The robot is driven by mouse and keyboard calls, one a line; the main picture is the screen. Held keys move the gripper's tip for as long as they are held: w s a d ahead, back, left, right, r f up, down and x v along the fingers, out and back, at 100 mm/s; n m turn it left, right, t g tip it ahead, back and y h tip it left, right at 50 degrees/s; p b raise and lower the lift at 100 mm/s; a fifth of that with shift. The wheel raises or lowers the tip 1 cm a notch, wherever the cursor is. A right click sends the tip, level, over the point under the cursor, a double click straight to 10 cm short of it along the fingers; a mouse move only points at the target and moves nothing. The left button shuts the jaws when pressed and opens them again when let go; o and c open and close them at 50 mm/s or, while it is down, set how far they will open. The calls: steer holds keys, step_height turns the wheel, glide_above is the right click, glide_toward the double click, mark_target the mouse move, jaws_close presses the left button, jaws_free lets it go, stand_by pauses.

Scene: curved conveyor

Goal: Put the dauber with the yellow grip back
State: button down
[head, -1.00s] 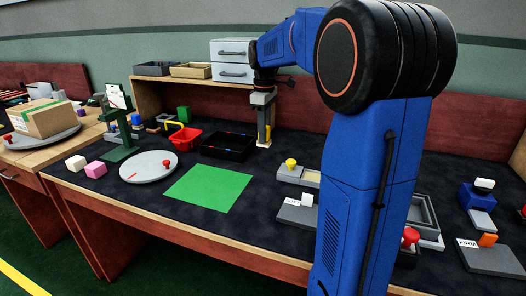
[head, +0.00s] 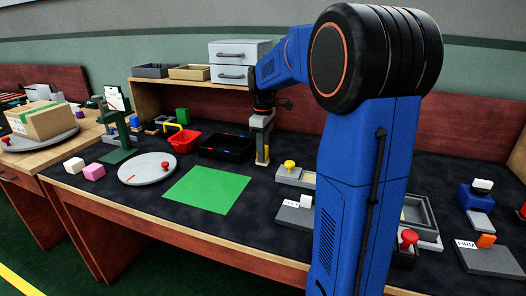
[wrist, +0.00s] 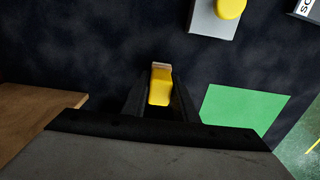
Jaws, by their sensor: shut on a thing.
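My gripper (head: 262,158) hangs over the dark table top, just right of the black tray in the head view. It is shut on the dauber with the yellow grip. In the wrist view the yellow grip (wrist: 160,88) sits between the two dark fingers of my gripper (wrist: 160,100), with a pale end showing beyond it. I cannot tell whether the dauber touches the table. A grey box with a yellow knob (head: 289,165) stands to the right of my gripper; the yellow knob also shows at the top of the wrist view (wrist: 229,7).
A green mat (head: 206,190) lies in front of my gripper. The black tray (head: 226,147) and a red basket (head: 184,141) are to its left. A grey pad with a white handle (head: 296,214) lies at the front right. A shelf with drawers (head: 240,62) stands behind.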

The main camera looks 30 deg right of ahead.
steer(key=c, duration=1.4)
jaws_free()
step_height(320, 180, up, 12)
steer(key=shift+r, duration=0.15)
